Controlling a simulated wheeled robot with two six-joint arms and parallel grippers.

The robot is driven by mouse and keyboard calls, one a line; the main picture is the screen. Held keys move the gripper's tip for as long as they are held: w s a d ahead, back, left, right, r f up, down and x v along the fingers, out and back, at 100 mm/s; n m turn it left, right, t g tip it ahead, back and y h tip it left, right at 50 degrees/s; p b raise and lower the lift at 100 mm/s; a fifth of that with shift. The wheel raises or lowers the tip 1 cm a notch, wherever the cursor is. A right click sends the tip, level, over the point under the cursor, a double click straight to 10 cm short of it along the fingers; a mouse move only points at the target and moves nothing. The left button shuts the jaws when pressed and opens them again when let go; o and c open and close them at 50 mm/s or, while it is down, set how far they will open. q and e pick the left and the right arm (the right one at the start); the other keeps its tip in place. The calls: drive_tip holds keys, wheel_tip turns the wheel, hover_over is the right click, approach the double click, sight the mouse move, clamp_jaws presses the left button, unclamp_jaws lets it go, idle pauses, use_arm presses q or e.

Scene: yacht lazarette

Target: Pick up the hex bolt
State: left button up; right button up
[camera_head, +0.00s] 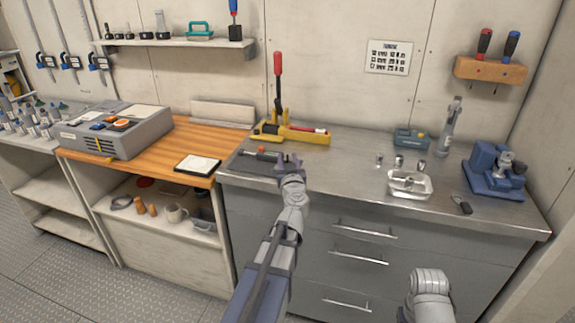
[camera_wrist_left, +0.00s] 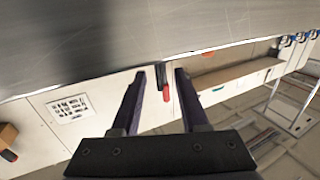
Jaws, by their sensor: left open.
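I cannot pick out the hex bolt for certain. A clear dish (camera_head: 409,187) on the counter's right half holds small metal pieces, too small to tell apart. Several small metal parts (camera_head: 398,160) stand behind it, well right of my left gripper. Part of my right arm shows at the bottom, its gripper out of view.
A yellow press with a red lever (camera_head: 278,65) stands behind my left gripper; its red handle also shows in the left wrist view (camera_wrist_left: 166,93). A blue vise (camera_head: 495,172) and a black fob (camera_head: 462,206) are at right. The counter's middle is clear.

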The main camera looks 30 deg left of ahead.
use_arm(q)
drive_tip(key=x, duration=0.4)
drive_tip(key=shift+w+f, duration=0.1)
clamp_jaws()
idle(0.4)
